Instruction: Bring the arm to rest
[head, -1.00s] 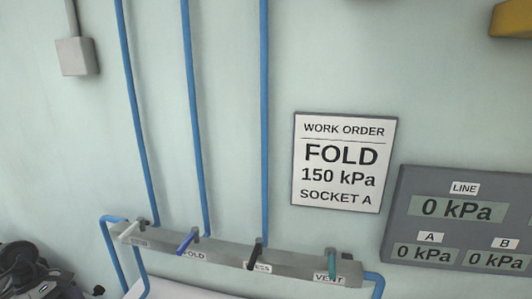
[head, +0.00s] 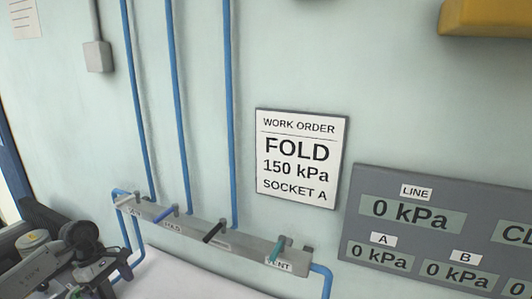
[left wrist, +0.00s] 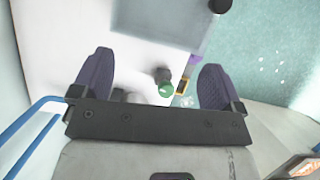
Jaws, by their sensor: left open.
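My left gripper (left wrist: 153,82) is open in the left wrist view, with its two dark purple fingers wide apart. Nothing is held between the fingertips. A small round green-topped item (left wrist: 166,89) shows below, between the fingers and apart from them; I cannot tell what it is. My left arm shows at the lower left of the head view, left of the valve manifold. My right gripper is in neither view.
The grey manifold (head: 195,230) carries several coloured levers, one at the VENT label (head: 278,265). Blue pipes (head: 181,110) rise from it. A work order sign (head: 297,160) reads FOLD, 150 kPa, SOCKET A. The gauge panel (head: 400,190) reads 0 kPa on LINE, A and B.

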